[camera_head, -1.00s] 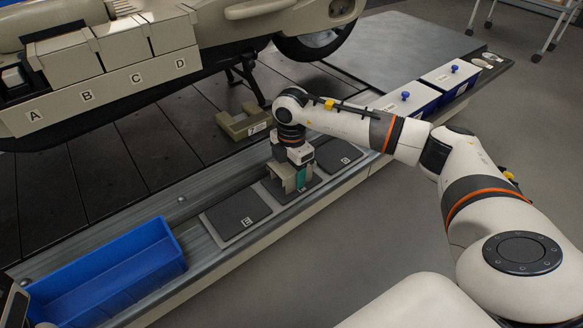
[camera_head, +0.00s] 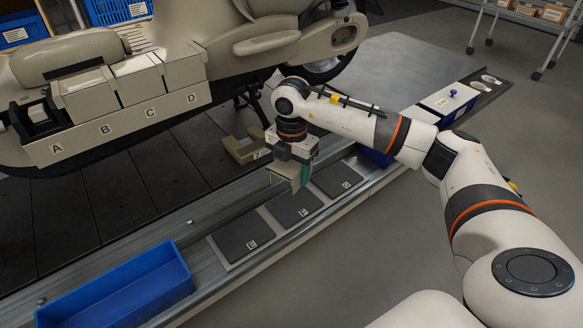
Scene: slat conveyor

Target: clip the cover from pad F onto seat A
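My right gripper (camera_head: 296,178) is shut on the beige cover (camera_head: 283,168), held a little above pad F. Part of the cover is hidden by the gripper. Pad F (camera_head: 294,211) is a dark, bare square in the tray strip, between pad E and pad G. Seat A (camera_head: 38,117) is a dark open recess at the left end of the motorcycle's beige side, above the label A. The seats marked B, C and D beside it have beige tops. My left gripper is not in view.
A blue bin (camera_head: 118,291) stands at the strip's near left end. Pad E (camera_head: 243,237) and pad G (camera_head: 337,180) are bare. A beige bracket-like part (camera_head: 245,150) lies on the slats beyond the gripper. A white-topped blue box (camera_head: 449,103) stands at right.

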